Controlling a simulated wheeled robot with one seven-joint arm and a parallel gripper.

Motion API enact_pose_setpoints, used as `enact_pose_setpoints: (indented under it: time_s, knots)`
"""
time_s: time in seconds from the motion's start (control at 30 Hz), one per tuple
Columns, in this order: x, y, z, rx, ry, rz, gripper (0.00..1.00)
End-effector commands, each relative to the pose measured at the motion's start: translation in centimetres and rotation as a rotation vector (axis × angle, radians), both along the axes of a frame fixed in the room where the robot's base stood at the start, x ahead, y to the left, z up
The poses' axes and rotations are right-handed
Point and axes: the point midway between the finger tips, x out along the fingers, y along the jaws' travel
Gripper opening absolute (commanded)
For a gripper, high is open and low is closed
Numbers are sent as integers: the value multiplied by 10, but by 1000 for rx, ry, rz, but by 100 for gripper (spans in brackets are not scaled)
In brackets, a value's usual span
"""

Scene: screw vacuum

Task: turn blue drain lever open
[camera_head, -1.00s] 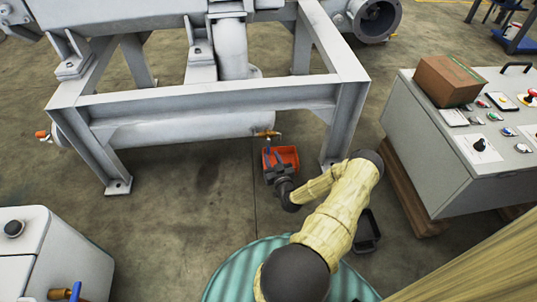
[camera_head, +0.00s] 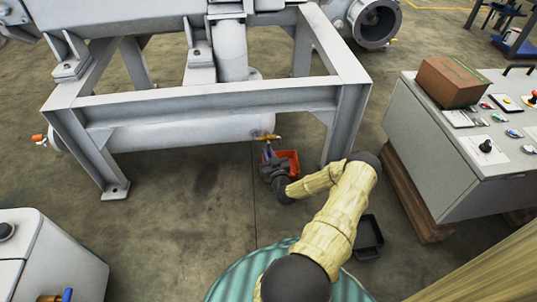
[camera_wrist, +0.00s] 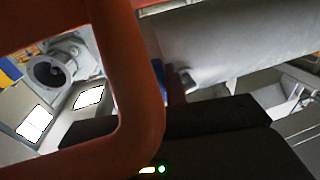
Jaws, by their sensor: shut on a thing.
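The brass drain valve (camera_head: 266,137) juts from the right end of the grey horizontal cylinder (camera_head: 190,133) under the machine frame. Its blue lever (camera_head: 267,149) hangs below the valve, mostly hidden by my dark gripper (camera_head: 268,156). My gripper is shut on the lever just under the valve. A small patch of the blue lever (camera_wrist: 159,72) shows in the wrist view, beside the pale cylinder. The fingertips are too small and covered to see clearly.
A thick orange-red bar crosses the wrist view (camera_wrist: 138,80) close to the camera. The frame leg (camera_head: 343,135) stands to the right of the valve. A control cabinet (camera_head: 440,155) is farther right, and a black tray (camera_head: 368,238) lies on the floor.

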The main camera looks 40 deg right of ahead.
Motion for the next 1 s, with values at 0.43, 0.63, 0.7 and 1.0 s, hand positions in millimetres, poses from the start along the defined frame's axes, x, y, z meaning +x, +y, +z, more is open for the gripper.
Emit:
enact_pose_setpoints:
  time_s: [0.43, 0.63, 0.7, 1.0]
  knots:
    - [-4, -5, 5, -135, 87, 4, 0]
    - [-7, -10, 6, -245, 154, 4, 0]
    - [-9, -11, 6, -282, 179, 5, 0]
    - [-11, -15, 3, -353, 220, 3, 0]
